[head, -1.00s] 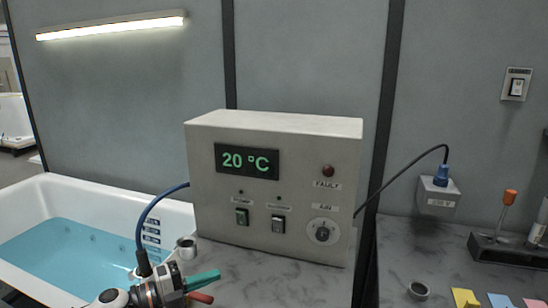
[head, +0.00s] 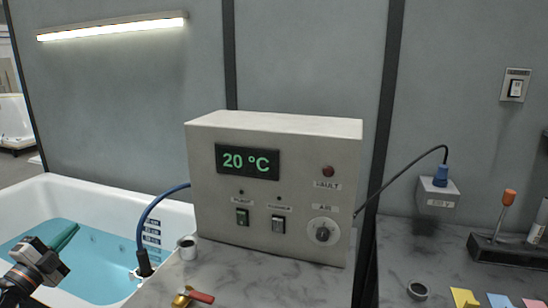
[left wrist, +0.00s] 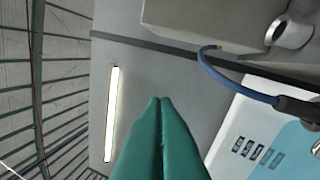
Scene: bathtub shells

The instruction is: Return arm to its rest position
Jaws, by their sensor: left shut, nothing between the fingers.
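My left gripper (head: 66,238) is at the lower left of the head view, in front of the bathtub (head: 80,187). Its green fingers are shut together with nothing between them. The fingers also fill the lower middle of the left wrist view (left wrist: 160,105), pointing toward the wall and the lit lamp. My right gripper is in neither view. The control box (head: 270,215) stands on the grey counter and reads 20 °C. A valve with a red handle (head: 198,296) lies at the counter's front, clear of my left gripper.
A blue hose (head: 150,208) runs from the box to a fitting at the tub's rim. A small metal cup (head: 187,247) stands beside it.

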